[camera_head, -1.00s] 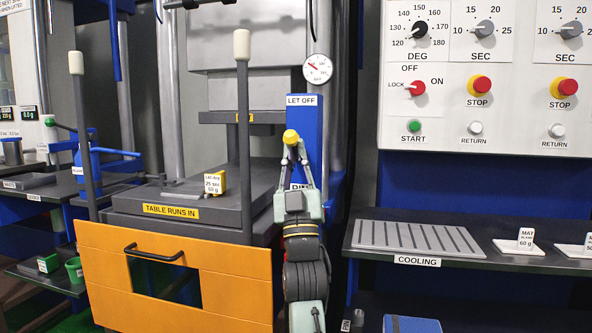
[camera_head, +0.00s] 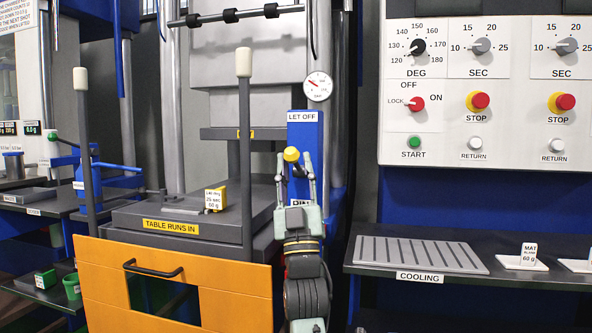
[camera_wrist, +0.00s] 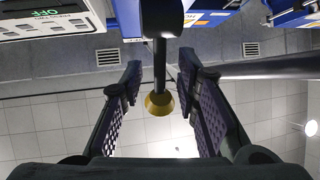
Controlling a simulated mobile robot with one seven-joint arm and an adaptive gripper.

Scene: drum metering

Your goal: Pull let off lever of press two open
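The let off lever shows in the head view as a yellow knob (camera_head: 291,154) in front of the blue panel labelled LET OFF (camera_head: 305,132). In the wrist view its dark shaft (camera_wrist: 160,65) and yellow knob (camera_wrist: 158,104) hang between my fingers. My gripper (camera_head: 296,158) is open, with one finger on each side of the knob. The wrist view shows clear gaps between the knob and both fingers of my gripper (camera_wrist: 160,90). My gripper body hides the lower part of the panel.
A round gauge (camera_head: 318,86) is above the panel. An upright grey post with a white tip (camera_head: 245,150) stands left of my gripper. The press table (camera_head: 130,212) and orange guard (camera_head: 225,280) are at left. The cooling shelf (camera_head: 372,268) is at right.

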